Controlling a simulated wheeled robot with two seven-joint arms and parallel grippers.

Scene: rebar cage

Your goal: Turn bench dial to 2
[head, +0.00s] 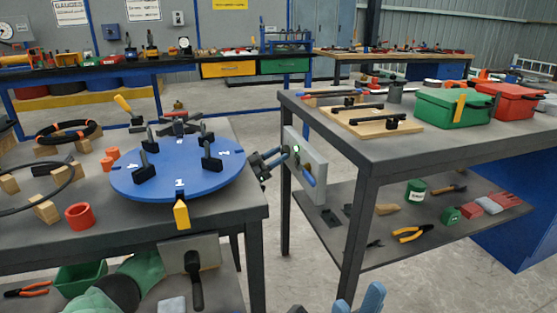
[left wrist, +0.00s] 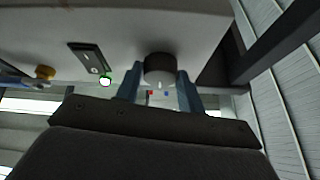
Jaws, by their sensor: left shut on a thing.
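The bench dial shows in the left wrist view as a dark round knob (left wrist: 160,66) on a pale panel (left wrist: 120,25). The fingers of my left gripper (left wrist: 160,92) stand on either side of it and are shut on it. In the head view the panel (head: 318,172) hangs at the left end of the right bench, and my left gripper (head: 298,163) is at its face. The knob's setting and any numbers around it cannot be read. My right gripper (head: 359,301) shows only as blue fingertips at the bottom edge, apart and with nothing seen between them.
A dark plate (left wrist: 88,56) with a green-ringed light sits beside the dial. The left bench (head: 235,205) carries a numbered blue disc (head: 205,182) with a yellow pointer (head: 181,214). The right bench (head: 375,150) bears a green case (head: 450,112). Floor shows between the benches.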

